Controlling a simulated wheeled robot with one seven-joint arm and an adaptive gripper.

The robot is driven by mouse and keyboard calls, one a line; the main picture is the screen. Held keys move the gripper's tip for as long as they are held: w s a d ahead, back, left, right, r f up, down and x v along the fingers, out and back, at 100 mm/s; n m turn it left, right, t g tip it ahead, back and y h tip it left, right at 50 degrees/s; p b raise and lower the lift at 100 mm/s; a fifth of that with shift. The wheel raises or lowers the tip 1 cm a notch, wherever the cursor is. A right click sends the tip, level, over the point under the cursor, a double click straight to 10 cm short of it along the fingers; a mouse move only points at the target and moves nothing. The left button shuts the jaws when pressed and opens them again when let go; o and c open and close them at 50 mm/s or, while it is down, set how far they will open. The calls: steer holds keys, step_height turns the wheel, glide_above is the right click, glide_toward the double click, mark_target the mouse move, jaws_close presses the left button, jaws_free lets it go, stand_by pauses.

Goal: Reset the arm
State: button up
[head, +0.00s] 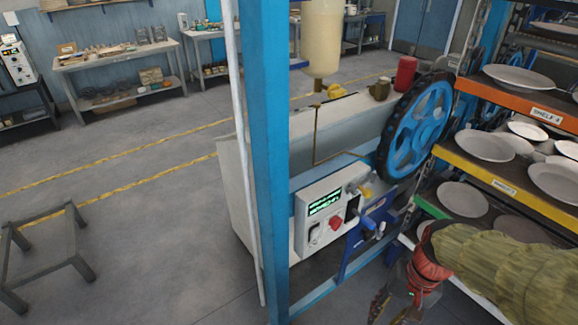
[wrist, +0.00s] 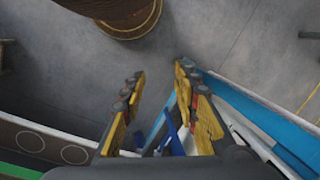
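My arm reaches in from the right edge of the head view, with an olive-green sleeve and a red wrist. My gripper (head: 389,310) hangs at the lower right, pointing down, partly cut off by the bottom edge. In the wrist view my gripper (wrist: 158,75) shows two yellow and dark fingers that stand apart, with grey floor between their tips. Nothing is held between them. It is in front of the plate rack and to the right of the machine's control box (head: 326,213).
The plate rack (head: 518,184) with several plates stands close to my arm at right. A blue post (head: 262,150) and a machine with a blue wheel (head: 416,125) stand in the middle. A dark stool frame (head: 45,245) is at left. Open floor (head: 130,230) lies between.

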steer(key=s+a+r+n+t+h+b, duration=0.2)
steer(key=r+t, duration=0.4)
steer(key=r, duration=0.6)
steer(key=a+n, duration=0.1)
steer(key=n, duration=0.1)
steer(key=shift+s+r+n+b, duration=0.25)
steer(key=shift+n+b, duration=0.05)
steer(key=shift+a, duration=0.1)
